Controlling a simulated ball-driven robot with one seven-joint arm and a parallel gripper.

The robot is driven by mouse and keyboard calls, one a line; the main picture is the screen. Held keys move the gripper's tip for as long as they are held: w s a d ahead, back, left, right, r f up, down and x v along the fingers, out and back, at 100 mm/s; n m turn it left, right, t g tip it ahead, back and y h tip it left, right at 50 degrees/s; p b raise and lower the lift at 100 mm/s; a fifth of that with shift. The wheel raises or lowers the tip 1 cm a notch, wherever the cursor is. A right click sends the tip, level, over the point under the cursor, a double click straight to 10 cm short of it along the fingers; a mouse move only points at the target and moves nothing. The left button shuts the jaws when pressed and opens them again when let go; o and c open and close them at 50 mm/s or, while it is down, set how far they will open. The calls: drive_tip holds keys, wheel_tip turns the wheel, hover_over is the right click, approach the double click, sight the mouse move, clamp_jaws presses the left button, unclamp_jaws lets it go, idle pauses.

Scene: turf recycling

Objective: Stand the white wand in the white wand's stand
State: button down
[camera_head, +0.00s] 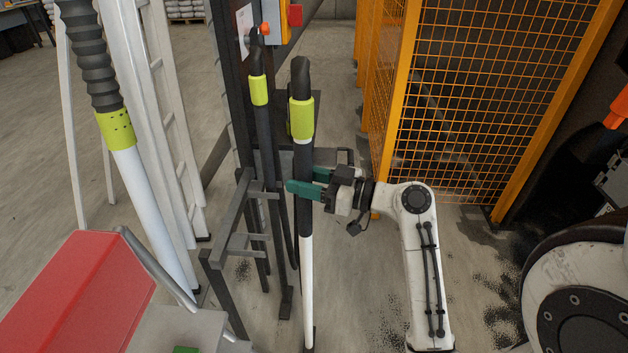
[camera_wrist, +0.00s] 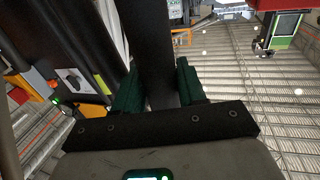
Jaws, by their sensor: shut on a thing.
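The white wand (camera_head: 307,280) is upright, with a white lower tube, a dark upper part and a yellow-green band. My gripper (camera_head: 304,183) reaches in from the right and is shut on its dark middle part. In the wrist view the wand's dark shaft (camera_wrist: 155,60) runs between the two green fingers (camera_wrist: 158,92). A grey metal stand (camera_head: 230,246) with short arms is just left of the wand; the wand appears to be outside its arms. The wand's lower end is near the bottom edge of the head view; I cannot tell whether it touches the floor.
A dark wand (camera_head: 263,140) with a yellow-green band is at the stand. A larger hose with a white tube (camera_head: 150,205) and a ladder (camera_head: 165,110) are left. A red box (camera_head: 75,295) is front left. An orange mesh fence (camera_head: 490,90) stands behind my arm.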

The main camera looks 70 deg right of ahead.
drive_tip(key=w+a+f+b, duration=0.3)
drive_tip(key=w+a, duration=0.1)
drive_tip(key=w, duration=0.8)
drive_tip(key=shift+a, duration=0.15)
idle(0.8)
drive_tip(key=shift+f+b, duration=0.5)
drive_tip(key=shift+b, duration=0.25)
idle(0.5)
drive_tip(key=c, duration=1)
unclamp_jaws()
drive_tip(key=o, duration=0.4)
drive_tip(key=shift+o, duration=0.4)
drive_tip(key=shift+f, duration=0.2)
drive_tip(key=shift+o, duration=1.4)
drive_tip(key=shift+r, duration=0.1)
